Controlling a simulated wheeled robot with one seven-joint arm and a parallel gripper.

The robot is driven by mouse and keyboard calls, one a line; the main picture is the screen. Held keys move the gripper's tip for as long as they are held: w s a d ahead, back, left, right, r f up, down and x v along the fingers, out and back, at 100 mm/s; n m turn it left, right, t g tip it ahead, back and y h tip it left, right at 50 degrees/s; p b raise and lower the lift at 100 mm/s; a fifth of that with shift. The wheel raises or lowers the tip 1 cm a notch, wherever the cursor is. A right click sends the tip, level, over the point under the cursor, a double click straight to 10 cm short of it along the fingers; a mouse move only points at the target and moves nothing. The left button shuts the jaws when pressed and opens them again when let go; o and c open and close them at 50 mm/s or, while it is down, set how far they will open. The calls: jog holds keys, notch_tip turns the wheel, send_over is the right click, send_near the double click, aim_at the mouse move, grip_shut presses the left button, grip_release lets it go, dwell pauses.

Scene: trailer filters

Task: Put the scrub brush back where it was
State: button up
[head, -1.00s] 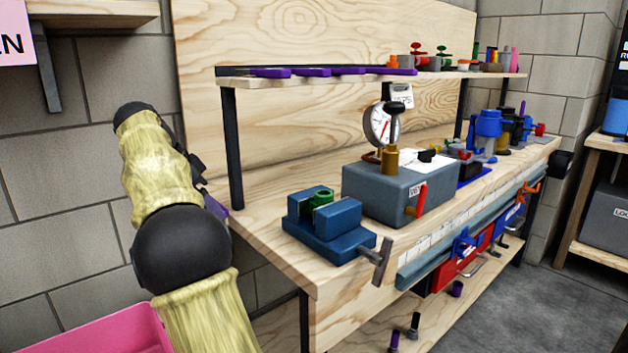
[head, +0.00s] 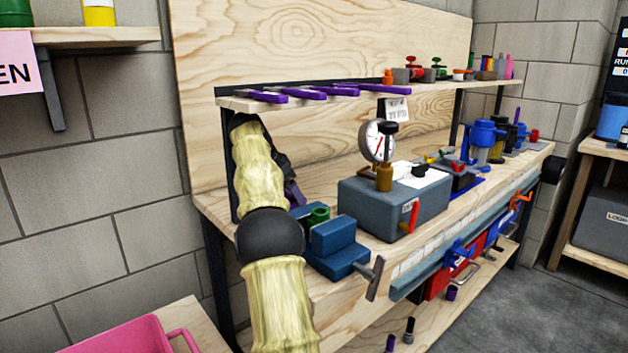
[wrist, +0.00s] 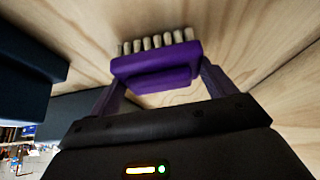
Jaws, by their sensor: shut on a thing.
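The scrub brush (wrist: 155,65) has a purple body and a row of pale bristles. In the wrist view it sits between the two purple fingers of my gripper (wrist: 158,78), which is shut on it. The bristles point away from the wrist, towards a pale wooden surface. In the head view my gripper (head: 292,192) is over the left end of the workbench (head: 213,207), below the upper shelf and behind the blue vise. My arm hides most of it there, and I cannot make out the brush in that view.
The blue vise (head: 335,240) with a green piece stands close to my arm. A grey box with a gauge (head: 395,207) is to its right. The upper shelf (head: 238,104) carries several purple-handled tools. A pink bin (head: 125,338) is at lower left.

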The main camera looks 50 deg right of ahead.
jog(key=shift+s+d+r+p, duration=0.15)
jog(key=shift+d+p, duration=0.25)
jog(key=shift+d, duration=0.85)
jog(key=shift+d, duration=0.1)
jog(key=d+p, duration=0.2)
jog(key=d, duration=0.1)
jog(key=shift+s, duration=0.15)
jog(key=shift+s+d+p, duration=0.1)
jog(key=shift+d+p, duration=0.45)
jog(key=shift+d, duration=0.15)
jog(key=shift+f+b, duration=0.5)
jog(key=shift+b, duration=0.1)
jog(key=shift+a, duration=0.1)
